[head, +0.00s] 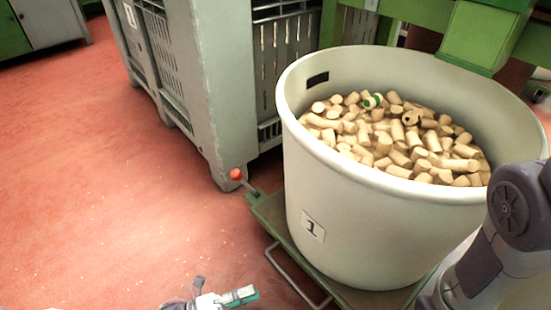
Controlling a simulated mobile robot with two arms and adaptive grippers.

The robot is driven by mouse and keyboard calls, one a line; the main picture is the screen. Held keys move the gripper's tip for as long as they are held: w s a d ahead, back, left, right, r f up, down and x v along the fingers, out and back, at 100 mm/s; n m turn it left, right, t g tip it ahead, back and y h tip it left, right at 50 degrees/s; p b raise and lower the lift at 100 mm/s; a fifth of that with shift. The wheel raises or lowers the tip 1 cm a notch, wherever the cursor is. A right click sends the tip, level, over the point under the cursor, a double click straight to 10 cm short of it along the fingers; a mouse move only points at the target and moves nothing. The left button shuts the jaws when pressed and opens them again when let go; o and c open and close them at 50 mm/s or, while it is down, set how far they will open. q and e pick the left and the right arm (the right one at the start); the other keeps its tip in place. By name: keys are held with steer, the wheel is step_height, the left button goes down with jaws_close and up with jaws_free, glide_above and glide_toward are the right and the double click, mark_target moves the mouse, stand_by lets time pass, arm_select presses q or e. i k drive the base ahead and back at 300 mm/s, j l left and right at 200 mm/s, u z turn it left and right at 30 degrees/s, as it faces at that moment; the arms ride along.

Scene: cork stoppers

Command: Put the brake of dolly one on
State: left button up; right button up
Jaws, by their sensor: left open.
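Dolly one (268,213) is a low green platform under a large cream tub (345,230) labelled 1. Its brake lever, with a red ball knob (236,174), sticks out at the dolly's far left corner, tilted up to the left. My left gripper (226,289) is open at the bottom edge of the view, partly cut off. It is nearer to me than the red knob and apart from it, with nothing seen between its fingers. My right gripper is not in view.
The tub holds many cork stoppers (385,140). A grey slatted crate (215,90) stands close behind the lever. A metal bar (290,280) runs low along the dolly's near left side. The red floor (100,180) at left is clear.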

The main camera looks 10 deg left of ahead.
mark_target(236, 174)
steer(key=k+j, duration=0.15)
steer(key=j, duration=0.15)
steer(key=k+j, duration=0.1)
steer(key=j, duration=0.25)
steer(key=k+j, duration=0.15)
steer(key=j, duration=0.15)
steer(key=k+j, duration=0.1)
steer(key=j, duration=0.25)
